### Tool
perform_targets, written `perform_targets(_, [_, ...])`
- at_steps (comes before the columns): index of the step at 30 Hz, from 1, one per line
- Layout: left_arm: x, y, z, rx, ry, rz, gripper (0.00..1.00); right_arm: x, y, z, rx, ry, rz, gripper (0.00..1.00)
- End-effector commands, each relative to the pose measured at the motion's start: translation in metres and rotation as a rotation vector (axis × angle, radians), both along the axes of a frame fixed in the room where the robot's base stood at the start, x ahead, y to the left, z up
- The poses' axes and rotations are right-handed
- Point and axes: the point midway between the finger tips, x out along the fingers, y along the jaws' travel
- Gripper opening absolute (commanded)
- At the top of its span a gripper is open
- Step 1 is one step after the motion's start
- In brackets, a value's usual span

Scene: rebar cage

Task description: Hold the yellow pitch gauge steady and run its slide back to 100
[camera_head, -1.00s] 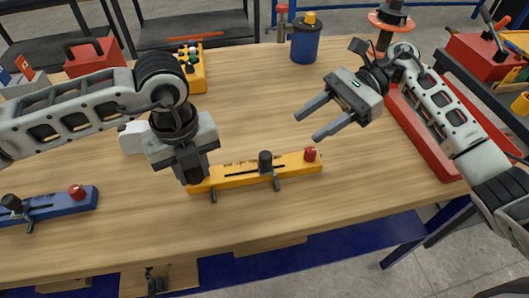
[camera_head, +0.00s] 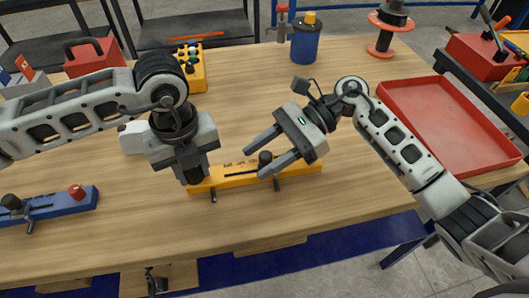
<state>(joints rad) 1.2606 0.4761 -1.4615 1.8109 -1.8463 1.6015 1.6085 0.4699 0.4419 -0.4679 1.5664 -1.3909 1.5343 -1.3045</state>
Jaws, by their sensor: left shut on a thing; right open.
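The yellow pitch gauge (camera_head: 237,181) lies on the wooden table in the middle. My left gripper (camera_head: 193,176) is shut on its left end. The gauge has a dark slot along its top. A black slide knob (camera_head: 265,159) stands toward its right part, with a small dark peg (camera_head: 277,185) below it. My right gripper (camera_head: 256,159) is open and empty, with its fingers pointing left over the slide area. The knob shows between the two fingers; whether they touch it I cannot tell. The gauge's red right-end knob is hidden behind the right gripper.
A blue gauge (camera_head: 55,203) with a red knob lies at the left. A yellow block (camera_head: 190,70) with small parts and a blue can (camera_head: 305,42) stand at the back. An empty red tray (camera_head: 455,125) is at the right. The table in front of the gauge is clear.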

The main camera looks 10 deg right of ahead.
Motion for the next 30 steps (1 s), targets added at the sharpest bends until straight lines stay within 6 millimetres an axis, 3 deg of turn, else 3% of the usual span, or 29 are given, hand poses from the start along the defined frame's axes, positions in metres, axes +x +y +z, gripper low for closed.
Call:
perform_targets(2, [0.000,0.000,0.001,-0.003,-0.002,0.000,0.00,0.000,0.000,0.000,0.000,0.000,0.000,0.42])
perform_targets(6, [0.000,0.000,0.001,-0.003,-0.002,0.000,0.00,0.000,0.000,0.000,0.000,0.000,0.001,0.03])
perform_targets(7, [0.000,0.000,0.001,-0.003,-0.002,0.000,0.00,0.000,0.000,0.000,0.000,0.000,0.001,0.00])
perform_targets(12, [0.000,-0.001,0.001,-0.003,-0.002,0.000,0.00,0.000,0.004,0.001,0.000,-0.001,0.001,0.00])
perform_targets(20, [0.000,-0.001,0.001,-0.003,-0.002,0.000,0.00,-0.001,0.037,0.000,-0.001,-0.001,0.003,0.00])
perform_targets(27, [0.000,-0.001,0.001,-0.004,-0.002,-0.001,0.00,-0.001,0.037,0.000,-0.001,-0.001,0.001,0.00])
perform_targets(28, [0.000,-0.001,0.001,-0.004,-0.002,-0.001,0.00,-0.001,0.037,0.000,0.000,-0.001,0.001,0.28])
perform_targets(30, [0.000,-0.001,0.001,-0.004,-0.002,-0.001,0.00,-0.001,0.037,0.000,0.000,-0.001,0.001,0.45])
